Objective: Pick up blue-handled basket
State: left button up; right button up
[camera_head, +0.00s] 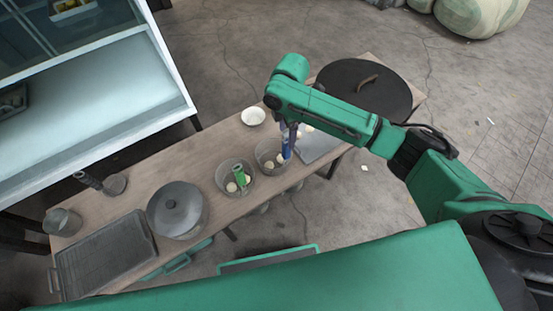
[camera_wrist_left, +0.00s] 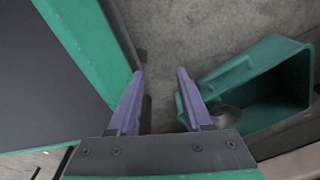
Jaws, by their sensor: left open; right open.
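The blue-handled basket (camera_head: 260,160) is a round metal mesh basket with pale round pieces in it, on the wooden table. Its blue handle (camera_head: 286,148) stands up at the right side. My right gripper (camera_head: 288,132) is open and points down at the handle from above. The arm partly covers the fingers, so I cannot tell whether they are around the handle or touching it. A similar basket with a green handle (camera_head: 238,175) stands just to the left. My left gripper (camera_wrist_left: 160,95) is open and empty in the left wrist view, its purple fingers apart above the floor.
On the table (camera_head: 135,200) are a lidded pot (camera_head: 177,208), a dark tray (camera_head: 105,255), a white bowl (camera_head: 253,116) and a large dark lid (camera_head: 364,90). A green bin (camera_wrist_left: 255,85) is right of my left gripper. A glass-fronted cabinet (camera_head: 100,90) stands behind.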

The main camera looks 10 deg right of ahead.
aim_at(286, 144)
notch_tip(286, 144, down, 6)
jog(key=shift+s+f+b, duration=0.1)
jog(key=shift+b, duration=0.5)
grip_shut()
pick_arm(q)
jog(key=w, duration=0.1)
jog(key=w+d, duration=0.1)
jog(key=w, duration=0.1)
jog(key=shift+r, duration=0.15)
pick_arm(e)
jog(key=shift+r, duration=0.2)
